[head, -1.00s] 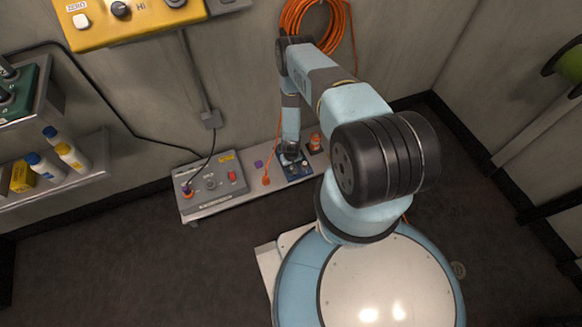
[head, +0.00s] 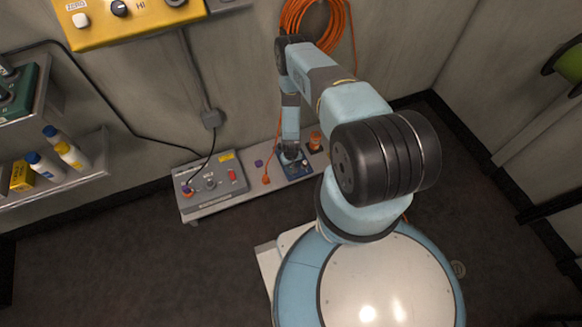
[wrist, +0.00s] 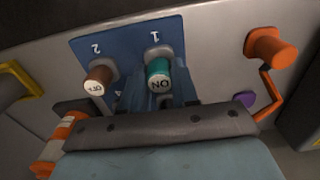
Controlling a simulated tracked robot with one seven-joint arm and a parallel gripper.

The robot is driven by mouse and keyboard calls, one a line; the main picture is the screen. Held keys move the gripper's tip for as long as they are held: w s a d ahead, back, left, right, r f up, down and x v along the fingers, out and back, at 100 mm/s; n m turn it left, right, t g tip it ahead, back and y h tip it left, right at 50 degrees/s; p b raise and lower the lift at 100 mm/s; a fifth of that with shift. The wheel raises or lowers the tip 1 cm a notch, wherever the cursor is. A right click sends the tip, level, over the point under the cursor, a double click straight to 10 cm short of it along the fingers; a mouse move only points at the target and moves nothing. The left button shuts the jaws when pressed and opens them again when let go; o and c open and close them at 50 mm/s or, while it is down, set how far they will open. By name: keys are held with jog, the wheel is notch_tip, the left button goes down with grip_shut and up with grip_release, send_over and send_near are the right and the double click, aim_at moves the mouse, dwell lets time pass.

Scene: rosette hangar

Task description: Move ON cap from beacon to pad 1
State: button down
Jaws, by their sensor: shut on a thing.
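The teal ON cap (wrist: 158,76) is at the spot marked 1 on the blue plate (wrist: 125,45) in the wrist view. My gripper (wrist: 160,88) is shut on it, with the fingers reaching up from the bottom of that view. I cannot tell whether the cap touches the pad. A brown OFF cap (wrist: 98,80) stands at the spot marked 2. The orange and white striped beacon (wrist: 66,130) is at the lower left, partly hidden by my gripper. In the head view my gripper (head: 291,156) is over the blue plate (head: 298,172) and hides the ON cap.
An orange handle (wrist: 271,48) and a purple piece (wrist: 244,100) are right of the plate in the wrist view. In the head view a grey control box (head: 212,182) stands left on the same bench. A shelf with bottles (head: 75,177) is at far left.

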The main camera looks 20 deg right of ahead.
jog(key=shift+f, duration=0.45)
dwell(1.2)
jog(key=c, duration=0.8)
grip_release()
notch_tip(320, 180, up, 14)
jog(key=shift+f, duration=0.15)
dwell(0.5)
